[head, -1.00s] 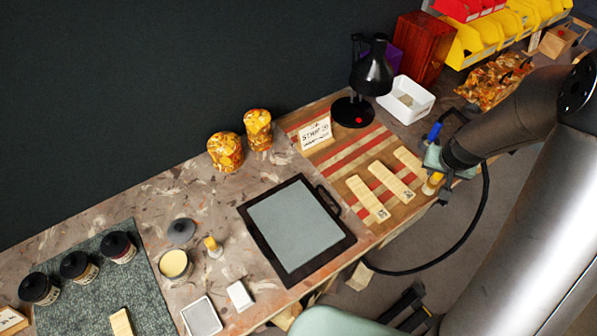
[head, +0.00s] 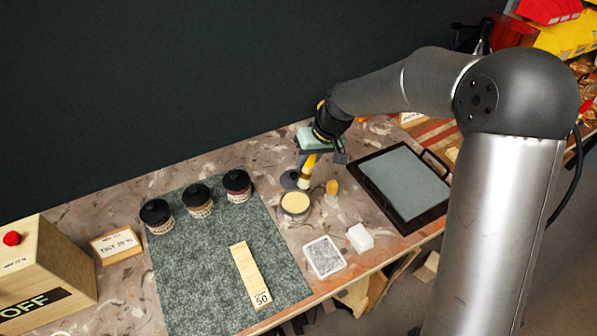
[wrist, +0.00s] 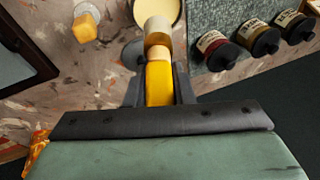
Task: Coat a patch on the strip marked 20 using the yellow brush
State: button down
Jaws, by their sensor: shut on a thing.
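My gripper (head: 312,156) is shut on the yellow brush (head: 306,174), which points down beside the open tin (head: 295,206) of pale yellow contents. In the wrist view, the yellow handle (wrist: 159,86) sits between the fingers (wrist: 159,92), and the brush's far end overlaps the tin (wrist: 168,8). I cannot tell whether it touches the tin or its contents. The bristles are not clearly visible. No strip with a readable 20 shows now. A pale strip marked 50 (head: 246,270) lies on the green-grey mat (head: 200,270).
Behind the tin lies a dark lid (head: 289,179). A small amber-topped piece (head: 331,188) stands to its right. Several black-capped jars (head: 198,200) stand on the mat. A black-framed tray (head: 402,185), a white block (head: 360,237) and a flat white-edged tray (head: 324,257) are nearby. My arm partly hides the striped board (head: 437,131).

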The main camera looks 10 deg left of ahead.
aim_at(302, 170)
jog(key=shift+n, duration=0.4)
jog(key=shift+s+b+x, duration=0.15)
jog(key=shift+b+x, duration=0.5)
jog(key=shift+x, duration=0.4)
jog(key=shift+s+b+x, duration=0.2)
jog(key=shift+b+x, duration=0.45)
jog(key=shift+x, duration=0.35)
jog(key=shift+s+b+x, duration=0.15)
jog(key=shift+b+x, duration=0.5)
jog(key=shift+x, duration=0.4)
jog(key=shift+f+b, duration=0.55)
jog(key=shift+f, duration=0.1)
notch_tip(302, 170, up, 7)
jog(key=p, duration=0.4)
dwell(0.8)
